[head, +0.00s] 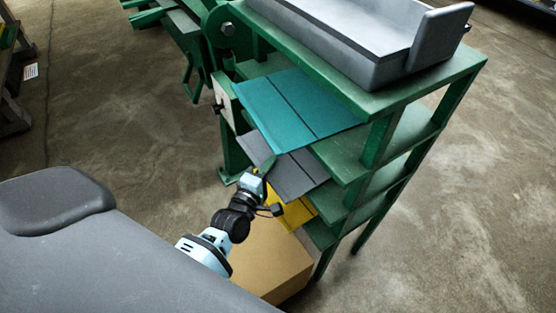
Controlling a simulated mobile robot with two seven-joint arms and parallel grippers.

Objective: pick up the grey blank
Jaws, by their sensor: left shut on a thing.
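The grey blank (292,173) is a flat sheet with a dark line across it. It lies on a middle shelf of the green rack and sticks out past the shelf's left edge. My left gripper (264,168) is at the blank's near left edge and is shut on it. The fingertips are small here and partly hidden by the gripper body. A teal blank (300,106) lies on the shelf above, and a yellow blank (294,212) shows below, partly hidden by my arm. My right gripper is not in view.
The green rack (428,122) has several shelves, with a grey tray (390,68) on top. A cardboard box (268,262) stands on the floor below my left arm. Green machinery (186,32) is behind. The concrete floor at right is clear.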

